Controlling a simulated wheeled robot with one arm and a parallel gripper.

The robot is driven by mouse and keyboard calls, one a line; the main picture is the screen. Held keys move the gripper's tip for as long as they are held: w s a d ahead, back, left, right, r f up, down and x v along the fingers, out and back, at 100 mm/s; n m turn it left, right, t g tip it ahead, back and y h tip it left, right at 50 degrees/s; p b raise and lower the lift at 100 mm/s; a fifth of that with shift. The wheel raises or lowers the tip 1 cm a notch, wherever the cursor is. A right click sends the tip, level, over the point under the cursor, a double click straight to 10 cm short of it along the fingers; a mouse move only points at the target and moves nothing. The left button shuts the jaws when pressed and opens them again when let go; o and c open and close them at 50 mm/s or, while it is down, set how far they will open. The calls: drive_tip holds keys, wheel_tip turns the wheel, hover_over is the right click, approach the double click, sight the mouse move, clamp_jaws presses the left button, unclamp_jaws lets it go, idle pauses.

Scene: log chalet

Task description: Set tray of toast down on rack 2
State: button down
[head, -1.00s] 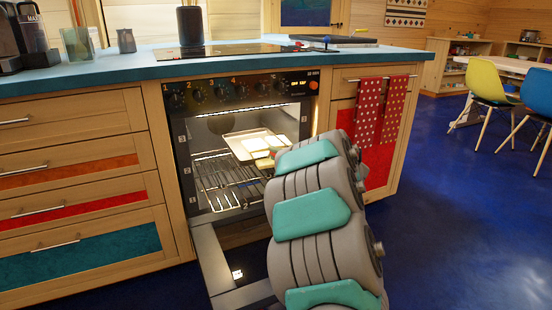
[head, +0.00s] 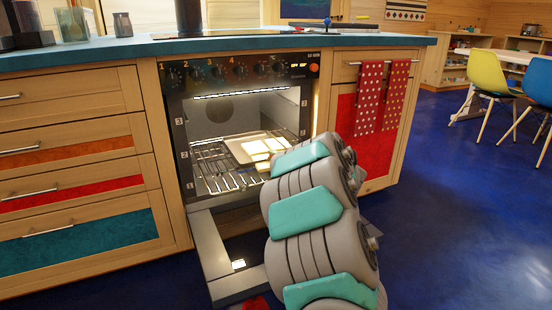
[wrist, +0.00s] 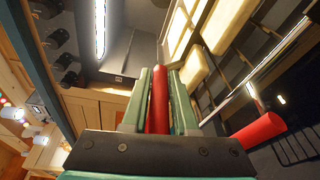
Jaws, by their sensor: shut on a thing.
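The tray (head: 238,150) is inside the lit oven, with pale toast slices (head: 262,146) on it. It lies level at about the height of rack 2 (head: 212,172), beside the label 2. I cannot tell whether its underside touches the wires. My arm hides its near right part and my gripper in the head view. In the wrist view, my gripper (wrist: 159,72) is shut on a red handle (wrist: 159,100) that seems to belong to the tray. Toast slices (wrist: 196,67) show just right of the fingers, above the wire rack (wrist: 240,68).
The oven door (head: 230,255) hangs open below the cavity, with a red part at its lower edge (head: 256,303). Red dotted towels (head: 369,95) hang at the right. The oven's side walls lie close to the tray. Open floor (head: 450,200) is at the right.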

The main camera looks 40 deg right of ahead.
drive_tip(key=shift+f+b, duration=0.25)
drive_tip(key=shift+b, duration=0.05)
idle(0.4)
drive_tip(key=c, duration=0.6)
unclamp_jaws()
drive_tip(key=s, duration=0.7)
drive_tip(key=shift+s+r+p, duration=0.35)
drive_tip(key=shift+r+p, duration=0.05)
